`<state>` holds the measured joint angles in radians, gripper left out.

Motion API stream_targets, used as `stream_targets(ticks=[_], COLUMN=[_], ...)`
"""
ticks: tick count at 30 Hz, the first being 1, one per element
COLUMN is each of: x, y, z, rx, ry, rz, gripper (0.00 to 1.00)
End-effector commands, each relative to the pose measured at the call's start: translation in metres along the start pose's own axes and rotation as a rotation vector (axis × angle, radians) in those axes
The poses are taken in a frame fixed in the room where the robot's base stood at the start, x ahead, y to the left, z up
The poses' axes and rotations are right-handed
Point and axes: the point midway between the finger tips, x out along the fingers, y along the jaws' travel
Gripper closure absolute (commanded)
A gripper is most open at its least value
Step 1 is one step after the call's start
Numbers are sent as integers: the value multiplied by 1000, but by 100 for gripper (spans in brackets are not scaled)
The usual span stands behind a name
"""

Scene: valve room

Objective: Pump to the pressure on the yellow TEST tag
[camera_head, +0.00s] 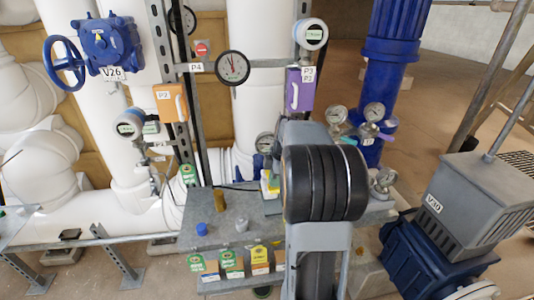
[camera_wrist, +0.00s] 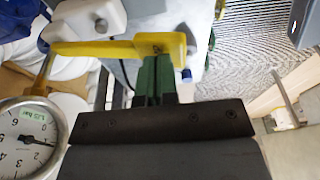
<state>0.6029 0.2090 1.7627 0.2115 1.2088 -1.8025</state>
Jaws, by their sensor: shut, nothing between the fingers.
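In the wrist view a yellow lever bar (camera_wrist: 115,49) runs across in front of my gripper (camera_wrist: 156,70). The dark green fingers are together with nothing between them, close below the bar's right end; I cannot tell whether they touch it. A round white gauge (camera_wrist: 28,140) at the lower left has a dark needle and a green bar label. In the head view my arm hides my gripper and much of the bench device; a yellow and white part (camera_head: 270,183) shows beside it. A tag with a yellow lower part (camera_head: 260,260) hangs on the bench front, its print too small to read.
The grey bench (camera_head: 225,232) holds a blue cap (camera_head: 202,229) and a brass cylinder (camera_head: 220,200). Green-topped tags (camera_head: 231,263) hang along its front. A blue-grey motor unit (camera_head: 455,215) stands right. Pipes, a blue handwheel valve (camera_head: 65,65) and a wall gauge (camera_head: 233,67) are behind.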

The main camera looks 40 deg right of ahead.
Motion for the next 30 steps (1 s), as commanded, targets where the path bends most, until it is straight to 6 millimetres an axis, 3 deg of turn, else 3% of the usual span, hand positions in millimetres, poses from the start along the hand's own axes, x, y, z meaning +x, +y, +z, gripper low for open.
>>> stream_targets(ticks=[14, 23, 30], x=[38, 20, -8], y=[0, 0, 0], z=[7, 4, -2], rx=[0, -1, -1], ry=[0, 0, 0], rz=[0, 1, 0], gripper=[100, 100, 100])
